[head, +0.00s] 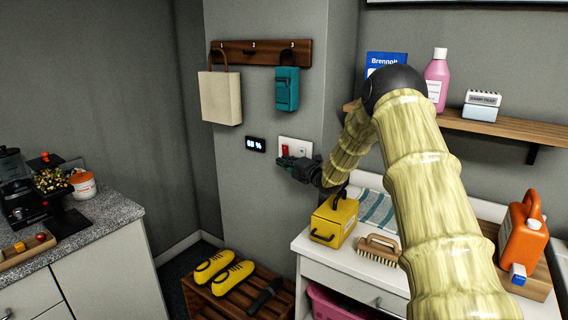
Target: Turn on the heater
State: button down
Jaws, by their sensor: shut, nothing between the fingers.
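A white wall plate (302,149) is on the grey wall below the hook rail. It carries a small red switch (284,150) at its left side; its position is too small to tell. No heater body is clearly visible. My gripper (283,163) is dark, shut and empty. Its tips are just below the red switch, overlapping the lower edge of the plate in the picture. I cannot tell whether they touch it. My arm reaches in from the lower right.
A small dark display (255,144) is left of the plate. A tote (220,98) and teal pouch (287,89) hang above. A yellow box (334,221) and brush (379,249) are on the white cabinet below. A shelf (514,130) is at right.

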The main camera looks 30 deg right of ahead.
jog(key=s+a+b, duration=0.2)
jog(key=s+b, duration=0.2)
jog(key=s, duration=0.7)
jog(key=shift+s+f, duration=0.2)
jog(key=shift+f, duration=0.25)
jog(key=shift+r, duration=0.15)
